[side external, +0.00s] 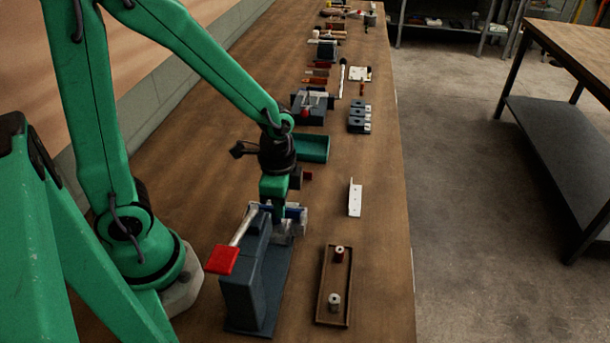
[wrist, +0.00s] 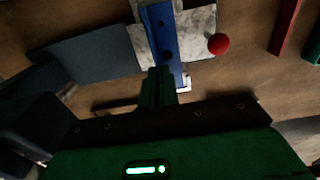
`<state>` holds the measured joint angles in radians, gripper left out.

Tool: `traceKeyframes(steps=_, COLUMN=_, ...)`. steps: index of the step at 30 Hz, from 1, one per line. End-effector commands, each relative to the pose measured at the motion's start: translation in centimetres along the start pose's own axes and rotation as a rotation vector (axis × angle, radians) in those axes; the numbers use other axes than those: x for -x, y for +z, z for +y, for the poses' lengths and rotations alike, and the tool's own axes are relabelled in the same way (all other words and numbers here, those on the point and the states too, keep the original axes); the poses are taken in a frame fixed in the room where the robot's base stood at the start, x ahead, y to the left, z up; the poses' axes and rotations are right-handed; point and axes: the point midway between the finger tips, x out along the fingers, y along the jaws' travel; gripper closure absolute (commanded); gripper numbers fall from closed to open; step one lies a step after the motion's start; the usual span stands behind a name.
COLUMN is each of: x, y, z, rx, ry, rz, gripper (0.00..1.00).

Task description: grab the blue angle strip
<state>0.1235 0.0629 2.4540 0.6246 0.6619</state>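The blue angle strip (wrist: 161,30) shows in the wrist view as a narrow blue length with dark holes, lying against a pale metal block. In the side view, a small blue part of it (side external: 293,211) shows at the grey fixture (side external: 242,283), beside my gripper. My gripper (side external: 279,212) points down at the fixture's far end. In the wrist view, the dark green fingers (wrist: 158,85) are close together and overlap the near part of the strip. I cannot tell whether they touch or hold it.
A red-ended lever (side external: 221,259) sticks out from the fixture to the left. A brown tray (side external: 325,309) with two small cylinders lies to the right. A white angle piece (side external: 355,198) lies behind the tray, and a green trough (side external: 313,147) stands farther back. The right bench edge is mostly clear.

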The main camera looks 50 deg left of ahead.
Motion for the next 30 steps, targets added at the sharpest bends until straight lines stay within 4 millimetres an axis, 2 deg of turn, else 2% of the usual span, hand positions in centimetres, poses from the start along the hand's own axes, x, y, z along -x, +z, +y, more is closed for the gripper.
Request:
traceKeyframes(steps=5, x=1.6, y=0.0, z=0.0, rx=0.0, ry=-0.002, rz=0.003, gripper=1.0)
traceKeyframes(steps=18, x=7.6, y=-0.1, z=0.0, rx=0.0, ry=-0.003, rz=0.004, gripper=1.0)
traceKeyframes(steps=24, x=9.1, y=0.0, z=0.0, rx=0.0, ry=-0.001, rz=0.001, gripper=1.0)
traceKeyframes(steps=30, x=9.3, y=0.0, z=0.0, rx=0.0, ry=0.0, rz=0.0, gripper=1.0)
